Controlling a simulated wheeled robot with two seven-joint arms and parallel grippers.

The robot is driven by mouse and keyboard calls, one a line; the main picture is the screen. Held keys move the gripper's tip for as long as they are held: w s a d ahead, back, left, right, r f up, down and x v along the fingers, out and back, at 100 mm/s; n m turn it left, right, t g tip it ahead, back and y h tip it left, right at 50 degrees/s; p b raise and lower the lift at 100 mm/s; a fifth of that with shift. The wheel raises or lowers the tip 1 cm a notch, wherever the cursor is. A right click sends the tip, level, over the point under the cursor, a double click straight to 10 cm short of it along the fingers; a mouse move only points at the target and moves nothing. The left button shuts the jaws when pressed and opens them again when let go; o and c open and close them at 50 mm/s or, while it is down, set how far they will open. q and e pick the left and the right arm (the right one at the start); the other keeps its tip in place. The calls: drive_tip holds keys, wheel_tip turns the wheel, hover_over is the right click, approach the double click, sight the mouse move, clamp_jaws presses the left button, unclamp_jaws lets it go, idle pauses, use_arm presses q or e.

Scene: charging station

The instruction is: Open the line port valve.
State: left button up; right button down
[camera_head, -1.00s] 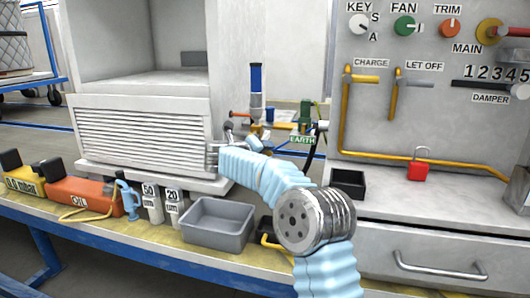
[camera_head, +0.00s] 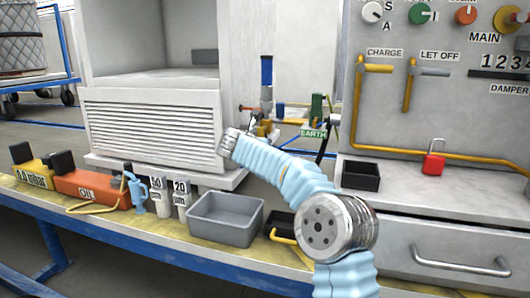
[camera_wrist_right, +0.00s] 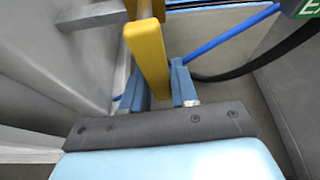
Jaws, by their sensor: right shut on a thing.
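In the right wrist view, a yellow lever handle (camera_wrist_right: 148,60) runs down from a grey fitting (camera_wrist_right: 92,16) into my right gripper. My right gripper (camera_wrist_right: 158,88) has its blue fingers on either side of the lever's lower end and is shut on it. In the head view, my right arm reaches in from the bottom, with the right gripper (camera_head: 256,129) by the side of the grey louvred cabinet (camera_head: 150,130). The lever is mostly hidden there by my arm and wrist. No line port label is readable. My left gripper is not in view.
A grey bin (camera_head: 226,232) and a black tray (camera_head: 361,176) lie near my arm. The control panel (camera_head: 450,110), with a red padlock (camera_head: 433,164) below, is at right.

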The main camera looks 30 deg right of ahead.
drive_tip(key=shift+w+a+f+m, duration=0.15)
drive_tip(key=shift+m, duration=0.15)
idle(0.4)
drive_tip(key=c, duration=1)
unclamp_jaws()
drive_tip(key=shift+o, duration=0.2)
drive_tip(key=v, duration=1.4)
